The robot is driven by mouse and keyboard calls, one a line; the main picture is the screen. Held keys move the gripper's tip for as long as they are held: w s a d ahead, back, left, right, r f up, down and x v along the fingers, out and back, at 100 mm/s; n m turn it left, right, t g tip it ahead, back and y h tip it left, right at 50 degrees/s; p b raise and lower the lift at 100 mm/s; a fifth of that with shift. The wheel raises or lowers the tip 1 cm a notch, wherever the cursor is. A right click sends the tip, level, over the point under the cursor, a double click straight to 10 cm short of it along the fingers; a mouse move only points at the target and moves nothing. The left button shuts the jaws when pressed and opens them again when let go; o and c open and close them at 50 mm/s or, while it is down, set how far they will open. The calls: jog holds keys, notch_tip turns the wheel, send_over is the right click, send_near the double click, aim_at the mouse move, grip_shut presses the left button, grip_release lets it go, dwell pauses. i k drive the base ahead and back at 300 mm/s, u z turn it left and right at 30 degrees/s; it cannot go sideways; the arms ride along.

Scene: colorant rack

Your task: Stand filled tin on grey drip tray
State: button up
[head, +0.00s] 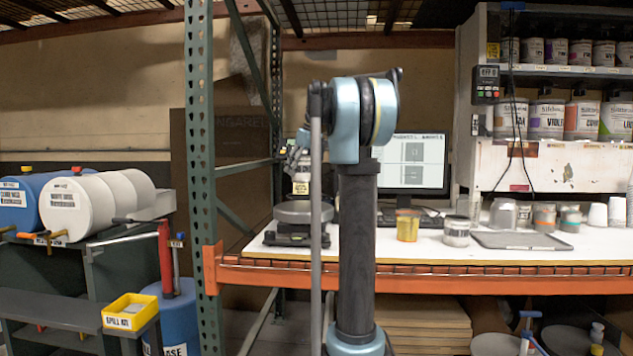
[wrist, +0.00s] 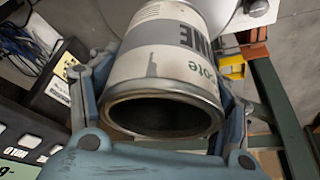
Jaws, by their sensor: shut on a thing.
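My gripper (wrist: 165,95) is shut around the sides of a tin (wrist: 165,60). The tin has a white and grey label, a metal rim and an open, dark mouth facing the wrist camera; its contents cannot be made out. In the head view my gripper (head: 298,158) and the tin (head: 302,183) are partly hidden behind my arm, just over a round-topped scale (head: 292,213). I cannot tell whether the tin touches the scale. The flat grey drip tray (head: 520,240) lies on the bench to the right, with nothing standing on its visible surface.
A yellowish tin (head: 407,226) and a silver-lidded tin (head: 456,232) stand between my arm and the tray. Several small tins and cups crowd behind the tray. A monitor (head: 412,165) stands at the back. A green rack post (head: 201,150) rises left of the scale.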

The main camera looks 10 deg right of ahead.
aim_at(517, 241)
jog(key=z, duration=2.15)
jog(key=k, duration=0.75)
jog(key=u, duration=0.35)
jog(key=i, duration=0.9)
